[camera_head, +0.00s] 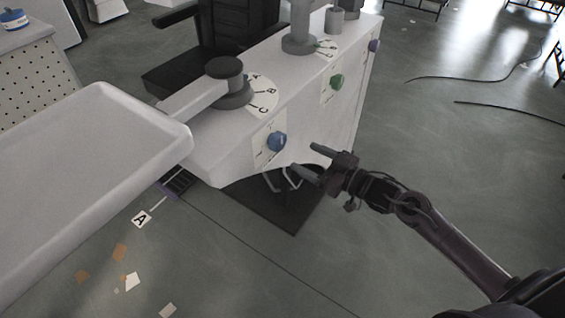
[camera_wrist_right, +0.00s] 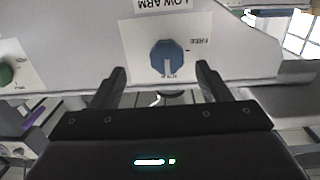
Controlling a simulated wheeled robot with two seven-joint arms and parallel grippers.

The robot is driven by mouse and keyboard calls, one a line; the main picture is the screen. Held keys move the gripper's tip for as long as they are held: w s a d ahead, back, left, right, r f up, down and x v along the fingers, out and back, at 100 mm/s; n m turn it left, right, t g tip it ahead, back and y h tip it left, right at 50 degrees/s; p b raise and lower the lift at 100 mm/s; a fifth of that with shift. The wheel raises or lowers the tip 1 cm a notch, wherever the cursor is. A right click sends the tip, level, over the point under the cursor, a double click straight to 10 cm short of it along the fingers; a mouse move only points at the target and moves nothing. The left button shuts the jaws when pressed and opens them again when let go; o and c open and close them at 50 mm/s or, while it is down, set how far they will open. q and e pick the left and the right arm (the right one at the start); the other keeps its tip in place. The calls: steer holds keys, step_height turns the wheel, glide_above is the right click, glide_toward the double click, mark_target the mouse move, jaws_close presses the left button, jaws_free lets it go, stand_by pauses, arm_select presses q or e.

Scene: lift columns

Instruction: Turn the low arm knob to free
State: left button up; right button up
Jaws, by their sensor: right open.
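The low arm knob is a blue faceted knob (camera_head: 276,141) on a white label plate on the front face of the white column housing (camera_head: 215,150). In the right wrist view the blue knob (camera_wrist_right: 167,59) sits under an upside-down "LOW ARM" label (camera_wrist_right: 170,5), with a pale pointer line running down from its middle. My right gripper (camera_head: 308,158) is open and empty, just right of and below the knob in the head view. In the right wrist view its two fingers (camera_wrist_right: 162,80) stand apart on either side below the knob, not touching it. My left gripper is not in view.
A green knob (camera_head: 337,82) and a purple knob (camera_head: 374,46) sit further along the same face. A white tray arm (camera_head: 90,160) extends left from the A-B-C dial (camera_head: 262,95). Cables (camera_head: 500,70) lie on the floor at the right. The floor around my right arm is clear.

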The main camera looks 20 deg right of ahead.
mark_target(282, 144)
steer(key=shift+n+y, duration=0.3)
steer(key=x, duration=0.5)
steer(key=r+x, duration=0.1)
steer(key=x, duration=0.2)
steer(key=shift+s+a+r, duration=0.1)
steer(key=shift+s+a, duration=0.1)
steer(key=shift+a, duration=0.1)
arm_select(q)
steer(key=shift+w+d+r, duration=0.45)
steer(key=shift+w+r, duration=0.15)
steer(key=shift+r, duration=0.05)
arm_select(e)
steer(key=c, duration=1)
